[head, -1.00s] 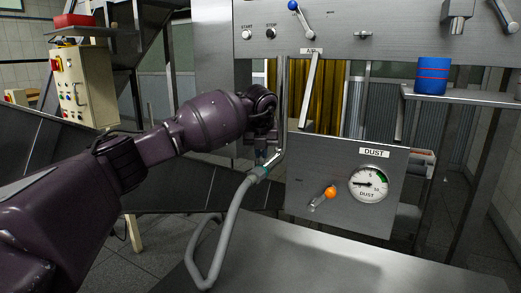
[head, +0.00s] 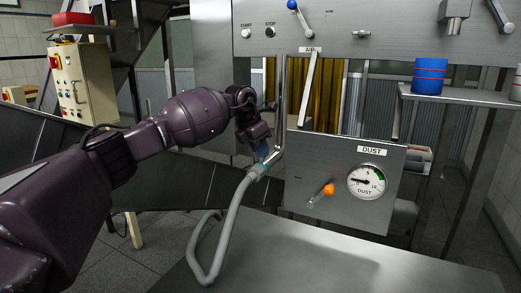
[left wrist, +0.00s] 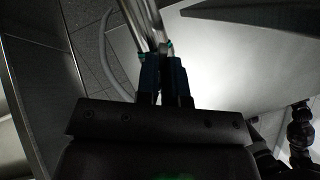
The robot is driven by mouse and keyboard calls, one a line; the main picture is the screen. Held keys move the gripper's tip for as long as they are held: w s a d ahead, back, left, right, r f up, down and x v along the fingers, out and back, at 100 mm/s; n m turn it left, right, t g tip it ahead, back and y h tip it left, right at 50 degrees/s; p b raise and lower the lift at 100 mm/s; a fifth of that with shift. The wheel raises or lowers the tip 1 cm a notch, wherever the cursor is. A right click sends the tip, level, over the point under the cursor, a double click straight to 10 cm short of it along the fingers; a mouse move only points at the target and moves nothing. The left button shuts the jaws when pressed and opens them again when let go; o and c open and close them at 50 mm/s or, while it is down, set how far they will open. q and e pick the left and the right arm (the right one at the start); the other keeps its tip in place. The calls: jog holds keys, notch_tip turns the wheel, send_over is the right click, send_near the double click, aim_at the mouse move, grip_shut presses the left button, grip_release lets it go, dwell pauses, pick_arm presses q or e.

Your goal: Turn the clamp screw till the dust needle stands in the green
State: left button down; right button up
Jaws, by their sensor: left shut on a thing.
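The dust gauge (head: 366,181) is a white round dial with a green band at its upper right. Its black needle points left, outside the green. A grey hose (head: 232,215) joins a steel pipe (head: 281,115) at a teal clamp (head: 261,169). My left gripper (head: 264,152) is at this joint, just above the clamp. In the left wrist view its two blue fingers (left wrist: 165,78) are shut at the clamp, with teal bits showing at their tips. The clamp screw itself is hidden between the fingers. My right gripper is not in view.
An orange-knobbed lever (head: 328,190) sits on the dust panel, right of the hose. A bare steel table (head: 300,260) lies below. A blue container (head: 430,76) stands on a shelf at right. A control box (head: 84,85) is at left.

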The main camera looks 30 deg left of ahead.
pick_arm(q)
jog(key=shift+f+m+g+h+b, duration=0.3)
jog(key=shift+m, duration=0.6)
jog(key=m+b, duration=0.1)
jog(key=m, duration=0.1)
jog(key=shift+w+a+m+g+h, duration=0.1)
jog(key=shift+m+g+h, duration=0.2)
jog(key=shift+g+h, duration=0.1)
jog(key=shift+m+b, duration=0.5)
jog(key=shift+m, duration=0.4)
jog(key=shift+r+m+g+h, duration=0.1)
jog(key=shift+m+g+h, duration=0.25)
jog(key=shift+m, duration=0.25)
jog(key=c, duration=1.2)
grip_release()
jog(key=shift+c, duration=0.2)
jog(key=shift+r, duration=0.1)
